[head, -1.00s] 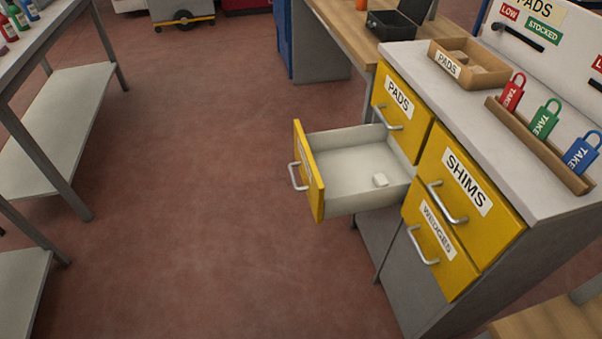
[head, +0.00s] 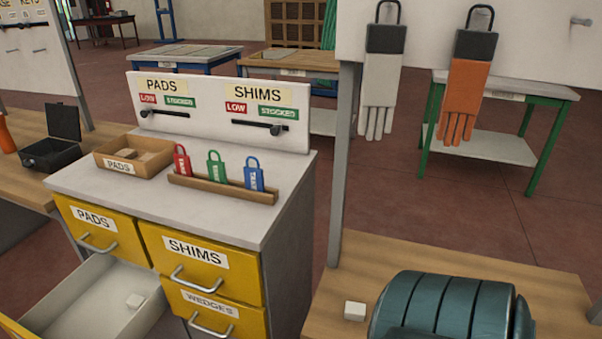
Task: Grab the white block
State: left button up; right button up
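A small white block (head: 355,310) sits on the wooden tabletop at the lower right, just left of a teal ribbed machine. Neither of my grippers shows in the head view.
The teal machine (head: 450,308) takes up much of the wooden table (head: 460,258). A grey post (head: 343,165) rises at its left. The yellow cabinet carries a pads tray (head: 135,157) and a rack of red, green and blue tags (head: 222,189). Gloves (head: 465,95) hang behind.

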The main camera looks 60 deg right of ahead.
aim_at(354, 311)
jog(key=z, duration=2.2)
